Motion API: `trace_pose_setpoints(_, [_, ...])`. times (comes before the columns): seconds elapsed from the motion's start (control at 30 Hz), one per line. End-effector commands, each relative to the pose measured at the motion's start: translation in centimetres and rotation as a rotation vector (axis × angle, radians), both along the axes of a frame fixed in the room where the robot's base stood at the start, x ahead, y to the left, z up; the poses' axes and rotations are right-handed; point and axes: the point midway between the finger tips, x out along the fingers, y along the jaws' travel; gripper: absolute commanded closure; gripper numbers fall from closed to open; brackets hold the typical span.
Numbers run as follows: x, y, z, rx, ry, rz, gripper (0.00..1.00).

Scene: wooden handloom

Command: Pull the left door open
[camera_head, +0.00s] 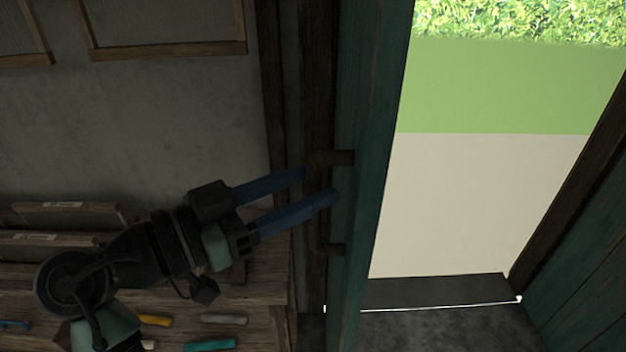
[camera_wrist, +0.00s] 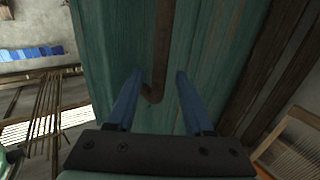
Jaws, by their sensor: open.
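The left door (camera_head: 377,150) is a teal wooden panel that stands partly open, seen nearly edge-on in the head view. It fills the middle of the wrist view (camera_wrist: 220,60). Its dark brown bar handle (camera_head: 329,248) is on the door's left face, and its upper mount shows near my upper finger. My gripper (camera_head: 322,184) is open, with two blue fingers pointing at the handle. In the wrist view the handle (camera_wrist: 161,55) runs down between the fingers, with its bent end low between them. I cannot tell whether a finger touches it.
Right of the door is a bright doorway with pale ground (camera_head: 475,200) and grass beyond. Another teal door (camera_head: 585,290) stands at the right. A wooden bench (camera_head: 255,290) with several coloured pieces lies under my arm. A grey wall with frames (camera_head: 165,50) is behind.

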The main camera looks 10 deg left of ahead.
Motion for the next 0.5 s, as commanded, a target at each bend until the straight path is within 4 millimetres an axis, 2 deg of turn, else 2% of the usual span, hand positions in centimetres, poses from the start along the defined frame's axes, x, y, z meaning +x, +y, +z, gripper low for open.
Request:
trace_pose_setpoints(0.3, [-4.8,5.2,0.1,0.000,0.000,0.007,0.48])
trace_pose_setpoints(0.5, [-7.0,7.5,0.1,-0.001,-0.001,0.005,0.48])
